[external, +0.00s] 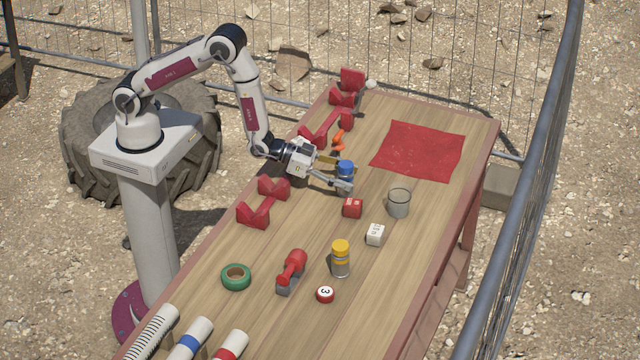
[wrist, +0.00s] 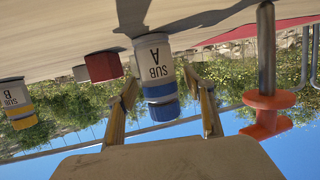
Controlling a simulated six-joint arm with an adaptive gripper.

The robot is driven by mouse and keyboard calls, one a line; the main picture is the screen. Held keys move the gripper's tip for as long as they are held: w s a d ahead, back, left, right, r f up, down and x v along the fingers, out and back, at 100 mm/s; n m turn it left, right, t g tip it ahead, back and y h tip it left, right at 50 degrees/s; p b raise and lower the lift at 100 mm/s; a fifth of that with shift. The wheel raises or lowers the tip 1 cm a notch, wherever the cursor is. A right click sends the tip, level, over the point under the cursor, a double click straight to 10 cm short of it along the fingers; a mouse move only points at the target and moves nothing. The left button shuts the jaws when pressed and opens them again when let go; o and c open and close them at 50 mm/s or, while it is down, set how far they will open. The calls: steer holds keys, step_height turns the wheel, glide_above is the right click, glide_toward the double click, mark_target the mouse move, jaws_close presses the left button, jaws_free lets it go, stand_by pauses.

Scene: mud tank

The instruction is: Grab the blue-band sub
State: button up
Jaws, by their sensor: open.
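The blue-band sub (external: 346,169) is a small grey-white canister with a blue cap, standing on the wooden table. In the wrist view, which looks upside down, the blue-band sub (wrist: 156,75) reads "SUB A" and has a blue band and blue cap. My gripper (external: 339,175) is open and low over the table, its fingers reaching around the sub. In the wrist view my gripper (wrist: 163,88) has one finger on each side of the sub, with a visible gap on both sides. The sub's lower part is partly hidden by a finger in the external view.
A red cube (external: 352,208) and clear cup (external: 398,203) stand close by. An orange spool on a post (wrist: 266,112) is beside my gripper. Red cloth (external: 420,150) lies behind.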

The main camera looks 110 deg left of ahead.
jaws_close()
steer(key=shift+r, duration=0.2)
steer(key=shift+r, duration=4.85)
